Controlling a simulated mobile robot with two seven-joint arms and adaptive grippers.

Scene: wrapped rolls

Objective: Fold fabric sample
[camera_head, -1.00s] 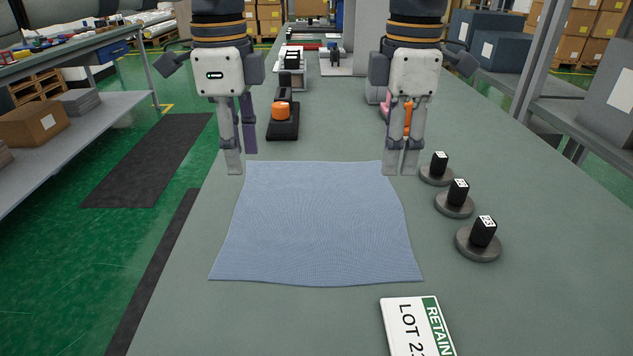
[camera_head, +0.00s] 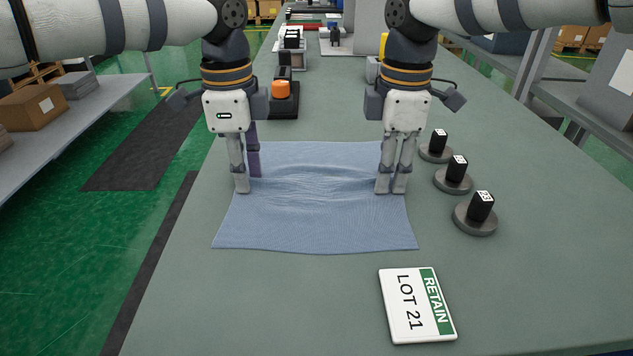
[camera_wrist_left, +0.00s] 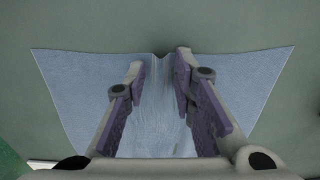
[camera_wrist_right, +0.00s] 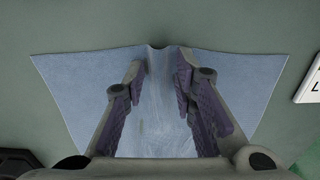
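The light blue fabric sample (camera_head: 315,225) lies spread on the grey-green table, with wrinkles across its middle between my grippers. My left gripper (camera_head: 248,184) is down at the fabric's left side and my right gripper (camera_head: 392,187) at its right side. Both have their fingers apart with fabric between them. In the left wrist view (camera_wrist_left: 160,62) and the right wrist view (camera_wrist_right: 164,62), the fabric rises in a small ridge between the fingertips, with a gap beside it. Exact contact with the fabric is hard to see.
Several black blocks on round grey bases (camera_head: 475,216) stand right of the fabric. A white and green "RETAIN LOT 21" card (camera_head: 412,305) lies at the front right. An orange-topped black device (camera_head: 281,92) stands behind. The front of the table is mostly clear.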

